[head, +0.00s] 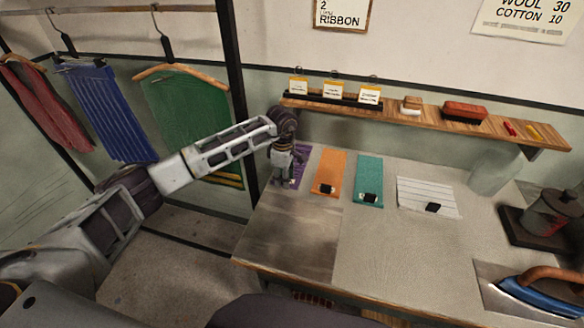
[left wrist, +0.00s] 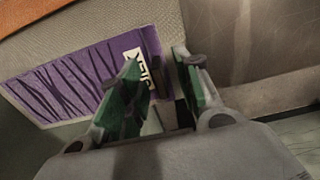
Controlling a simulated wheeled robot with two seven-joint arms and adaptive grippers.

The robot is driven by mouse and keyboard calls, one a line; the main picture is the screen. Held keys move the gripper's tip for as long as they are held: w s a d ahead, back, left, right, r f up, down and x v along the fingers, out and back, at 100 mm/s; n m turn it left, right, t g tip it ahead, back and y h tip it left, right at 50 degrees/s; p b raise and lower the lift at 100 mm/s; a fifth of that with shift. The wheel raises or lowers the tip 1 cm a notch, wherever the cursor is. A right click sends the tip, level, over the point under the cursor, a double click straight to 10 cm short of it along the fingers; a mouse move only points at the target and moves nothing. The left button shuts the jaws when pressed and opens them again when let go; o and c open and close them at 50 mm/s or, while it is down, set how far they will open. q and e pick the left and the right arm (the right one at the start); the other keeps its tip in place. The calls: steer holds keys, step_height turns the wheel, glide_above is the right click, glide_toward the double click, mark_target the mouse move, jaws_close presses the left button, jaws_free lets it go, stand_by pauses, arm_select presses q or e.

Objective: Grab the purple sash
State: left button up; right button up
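The purple sash (head: 302,157) lies flat at the left end of the worktable, partly hidden behind my left gripper (head: 284,180). In the left wrist view the purple sash (left wrist: 75,82) shows dark streaks and a small white label with dark lettering. My left gripper (left wrist: 157,62) points down at the label end of the sash. Its two green-padded fingers stand apart. A small dark block (left wrist: 150,75) shows in the gap between them, and I see no finger clearly touching it. My right gripper is in neither view.
Orange (head: 329,172), teal (head: 369,180) and white striped (head: 428,197) cloths lie to the right, each with a black tag. A wooden shelf (head: 430,112) is above. Hanging cloths are left. The front tabletop is clear.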

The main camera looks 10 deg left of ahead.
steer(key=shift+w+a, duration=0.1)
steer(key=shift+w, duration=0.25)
arm_select(q)
jaws_close()
steer(key=shift+r, duration=0.1)
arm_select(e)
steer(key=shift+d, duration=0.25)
arm_select(q)
steer(key=shift+r, duration=0.1)
step_height(320, 180, up, 8)
steer(key=shift+r+b, duration=0.1)
steer(key=shift+b, duration=0.55)
steer(key=shift+r, duration=0.75)
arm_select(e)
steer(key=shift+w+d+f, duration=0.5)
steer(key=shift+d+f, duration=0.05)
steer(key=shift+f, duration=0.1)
